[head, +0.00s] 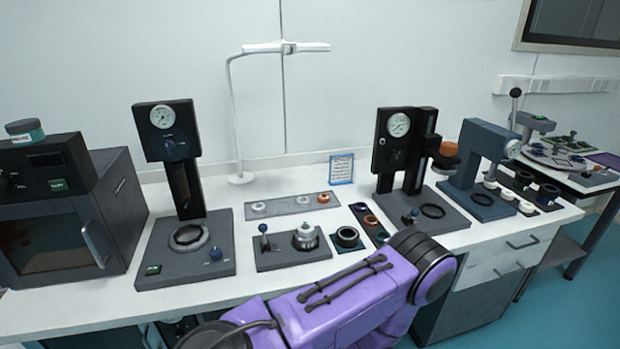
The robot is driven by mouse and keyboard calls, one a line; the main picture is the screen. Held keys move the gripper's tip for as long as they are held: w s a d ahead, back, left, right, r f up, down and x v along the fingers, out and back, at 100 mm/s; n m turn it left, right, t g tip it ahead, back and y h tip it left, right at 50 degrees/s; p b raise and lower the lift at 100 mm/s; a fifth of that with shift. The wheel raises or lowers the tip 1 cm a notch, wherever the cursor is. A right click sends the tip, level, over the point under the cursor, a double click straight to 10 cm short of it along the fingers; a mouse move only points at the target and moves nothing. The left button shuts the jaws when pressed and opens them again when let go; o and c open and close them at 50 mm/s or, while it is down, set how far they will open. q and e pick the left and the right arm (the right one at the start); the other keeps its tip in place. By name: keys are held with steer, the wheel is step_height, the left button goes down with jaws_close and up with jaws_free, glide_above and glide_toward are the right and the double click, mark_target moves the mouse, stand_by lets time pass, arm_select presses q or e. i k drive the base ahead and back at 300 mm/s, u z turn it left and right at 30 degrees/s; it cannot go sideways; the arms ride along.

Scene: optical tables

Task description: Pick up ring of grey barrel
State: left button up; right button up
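I cannot tell for certain which part is the ring of the grey barrel. A silver-grey round part (305,236) sits on a dark fixture plate (272,262) with a small lever, at the middle of the bench. A grey tray (282,206) behind it holds pale rings (259,207) and an orange-brown ring (323,198). A black ring-shaped part (347,237) is on a small dark mat to the right of the fixture. Neither of my grippers shows. A purple arm link of mine crosses the bottom centre and hides part of the bench's front edge.
A gauge press (168,150) with a grey ring (188,238) on its base stands left of the fixture. Another gauge press (398,150) and a blue-grey press (485,150) stand right. An oven (60,235) fills the left end. A lamp (240,178) stands behind.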

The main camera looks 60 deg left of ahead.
mark_target(347, 243)
steer(key=k, duration=0.15)
steer(key=u, duration=0.9)
